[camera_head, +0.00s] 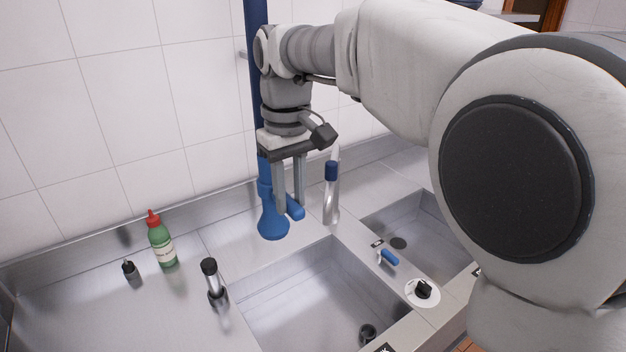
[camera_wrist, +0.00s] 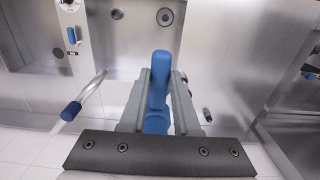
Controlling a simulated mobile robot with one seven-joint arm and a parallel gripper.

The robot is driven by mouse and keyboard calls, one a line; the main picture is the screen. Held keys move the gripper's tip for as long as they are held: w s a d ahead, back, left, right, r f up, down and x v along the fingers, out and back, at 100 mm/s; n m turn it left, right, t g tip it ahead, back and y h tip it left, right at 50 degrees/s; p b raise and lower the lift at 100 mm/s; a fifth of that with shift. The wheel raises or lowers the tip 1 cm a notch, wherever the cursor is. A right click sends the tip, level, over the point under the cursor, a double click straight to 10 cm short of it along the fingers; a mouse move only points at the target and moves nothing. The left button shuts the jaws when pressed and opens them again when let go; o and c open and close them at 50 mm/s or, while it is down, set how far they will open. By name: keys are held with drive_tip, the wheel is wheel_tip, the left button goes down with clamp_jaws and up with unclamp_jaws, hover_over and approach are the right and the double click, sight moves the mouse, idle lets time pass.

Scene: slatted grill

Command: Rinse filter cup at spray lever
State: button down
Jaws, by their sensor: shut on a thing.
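The blue spray head (camera_head: 272,226) hangs from the blue column over the back edge of the near sink. Its blue lever (camera_head: 296,210) sticks out to the right. My gripper (camera_head: 289,209) points down and is shut on the lever. In the wrist view the lever (camera_wrist: 160,72) lies between the two grey fingers, and the spray head is partly hidden behind them. A small dark cup-like thing (camera_head: 368,333) sits in the near sink at the lower right; I cannot tell for certain whether it is the filter cup.
A metal tap with a blue collar (camera_head: 331,195) stands just right of my gripper. A green bottle with red cap (camera_head: 162,243), a small black-topped bottle (camera_head: 130,270) and a black-topped metal cylinder (camera_head: 213,282) stand on the left counter. The near sink (camera_head: 300,290) is mostly clear.

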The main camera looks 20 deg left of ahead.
drive_tip(key=shift+w+d+r+n+p, duration=0.15)
drive_tip(key=shift+w+r+n+p, duration=0.1)
drive_tip(key=shift+n+p, duration=0.2)
drive_tip(key=shift+w+d+f+n+p, duration=0.15)
drive_tip(key=shift+w+n+p, duration=0.15)
drive_tip(key=shift+n, duration=0.25)
drive_tip(key=shift+w, duration=0.1)
drive_tip(key=c, duration=0.6)
unclamp_jaws()
drive_tip(key=shift+c, duration=0.2)
wheel_tip(320, 180, up, 17)
drive_tip(key=p, duration=0.2)
